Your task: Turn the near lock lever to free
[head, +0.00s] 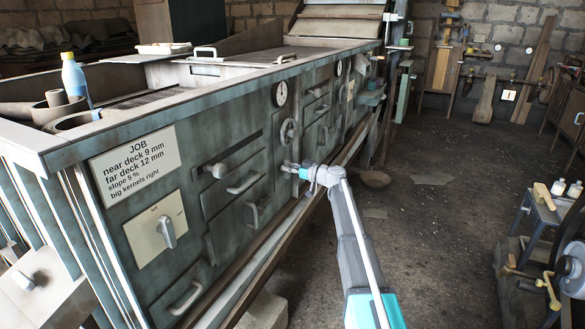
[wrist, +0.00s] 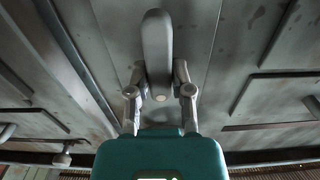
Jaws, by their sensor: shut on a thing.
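A grey rounded lever (wrist: 157,40) stands out from the green-grey machine front in the wrist view. I take it for the near lock lever. My gripper (wrist: 160,78) has one finger on each side of it and is shut on its lower part. In the head view my gripper (head: 290,168) is at the machine's front panel, right of the drawer handles. There the held lever is mostly hidden by the gripper, so its angle cannot be told.
A bottle (head: 74,78) stands on top. The floor (head: 430,215) to the right is mostly clear; a small bench (head: 541,208) stands at far right.

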